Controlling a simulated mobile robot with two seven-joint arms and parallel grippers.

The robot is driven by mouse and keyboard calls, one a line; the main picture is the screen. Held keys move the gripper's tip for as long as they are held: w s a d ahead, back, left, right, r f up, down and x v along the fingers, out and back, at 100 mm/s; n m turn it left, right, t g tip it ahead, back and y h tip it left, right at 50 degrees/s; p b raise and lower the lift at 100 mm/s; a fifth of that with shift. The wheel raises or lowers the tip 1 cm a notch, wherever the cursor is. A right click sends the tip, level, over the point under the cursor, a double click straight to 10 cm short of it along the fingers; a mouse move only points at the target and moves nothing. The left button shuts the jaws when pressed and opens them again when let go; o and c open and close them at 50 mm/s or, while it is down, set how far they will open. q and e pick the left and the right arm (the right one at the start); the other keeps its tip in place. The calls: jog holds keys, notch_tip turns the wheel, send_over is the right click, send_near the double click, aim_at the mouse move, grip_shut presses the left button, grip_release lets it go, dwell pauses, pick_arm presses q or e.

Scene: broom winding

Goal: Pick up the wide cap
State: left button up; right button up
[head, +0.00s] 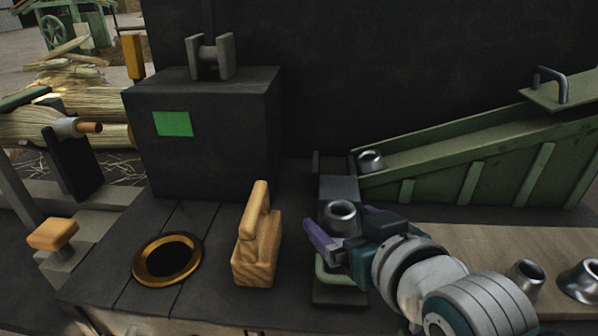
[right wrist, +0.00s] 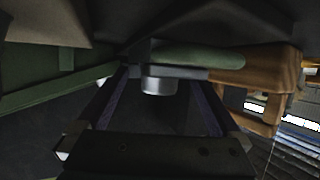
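A short, grey metal cap (head: 341,217) with a round opening sits at the lower end of the green chute. My right gripper (head: 338,228) is there with its two purple fingers apart, one on either side of this cap. In the right wrist view the cap (right wrist: 159,86) shows between the open fingers (right wrist: 158,98), with gaps visible at both sides. Another metal cap (head: 370,161) lies higher in the chute. A narrow cap (head: 527,274) and a flared, wide-based cap (head: 582,281) stand on the board at the right. My left gripper is out of view.
The green chute (head: 480,165) slopes up to the right. A wooden-handled block (head: 258,245) and a brass-rimmed hole (head: 142,270) are left of my right gripper. A dark box with a green panel (head: 174,124) stands behind them. The wooden board (head: 475,240) is mostly clear.

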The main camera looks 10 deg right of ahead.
jog(key=c, duration=1.4)
